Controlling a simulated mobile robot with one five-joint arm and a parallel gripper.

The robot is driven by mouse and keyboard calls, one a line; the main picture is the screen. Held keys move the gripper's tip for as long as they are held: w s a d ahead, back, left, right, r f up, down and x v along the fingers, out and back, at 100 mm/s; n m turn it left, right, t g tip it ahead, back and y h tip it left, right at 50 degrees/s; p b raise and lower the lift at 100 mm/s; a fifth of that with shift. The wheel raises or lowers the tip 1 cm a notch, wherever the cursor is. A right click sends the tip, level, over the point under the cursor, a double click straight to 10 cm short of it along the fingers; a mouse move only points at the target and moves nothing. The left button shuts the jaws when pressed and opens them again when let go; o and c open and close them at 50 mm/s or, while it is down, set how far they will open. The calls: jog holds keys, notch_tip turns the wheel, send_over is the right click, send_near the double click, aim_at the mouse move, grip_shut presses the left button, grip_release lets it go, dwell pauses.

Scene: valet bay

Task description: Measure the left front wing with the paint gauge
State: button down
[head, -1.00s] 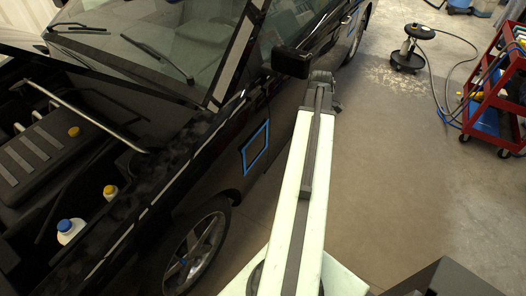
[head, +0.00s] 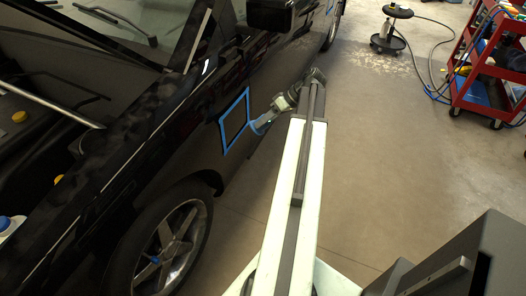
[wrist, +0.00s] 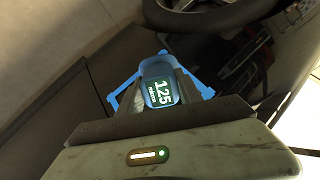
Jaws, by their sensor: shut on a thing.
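The black car's left front wing (head: 165,150) bears a blue tape outline (head: 222,132) behind the wheel arch. My gripper (head: 264,121) is at the right edge of this outline, pointing at the car's side. In the wrist view my gripper (wrist: 158,104) is shut on the paint gauge (wrist: 160,70), a small blue device. Its lit screen reads 125, with small unit lettering below. Tape edges (wrist: 113,101) show on both sides of the gauge. The gauge's front end faces the dark panel; whether it touches is hard to tell.
The front wheel (head: 165,250) is below the outline, and the door mirror (head: 270,14) juts out above. A red trolley (head: 488,70) and a round stool (head: 388,35) with a hose stand at the back right. The floor between is clear.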

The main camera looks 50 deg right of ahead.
aim_at(263, 132)
jog(key=f+m+t+b, duration=0.2)
jog(key=t+b, duration=0.1)
jog(key=b, duration=0.4)
jog(key=w+d+f+m+t+h+b, duration=0.1)
jog(key=f+t+b, duration=0.2)
jog(key=b, duration=0.4)
jog(key=w+f+m+t+b, duration=0.1)
jog(key=f+m+t+b, duration=0.1)
jog(key=b, duration=0.5)
jog(key=shift+w+d+f+m+t+h, duration=0.15)
jog(key=shift+f+t, duration=0.1)
jog(key=shift+t, duration=0.4)
jog(key=shift+s+d+f+m+t+h, duration=0.15)
jog(key=shift+f+t, duration=0.1)
jog(key=shift+t, duration=0.4)
jog(key=x, duration=0.6)
jog(key=shift+r+t, duration=0.4)
jog(key=shift+r, duration=0.15)
jog(key=shift+w, duration=0.15)
jog(key=shift+x, duration=0.75)
jog(key=shift+d, duration=0.1)
jog(key=v, duration=0.8)
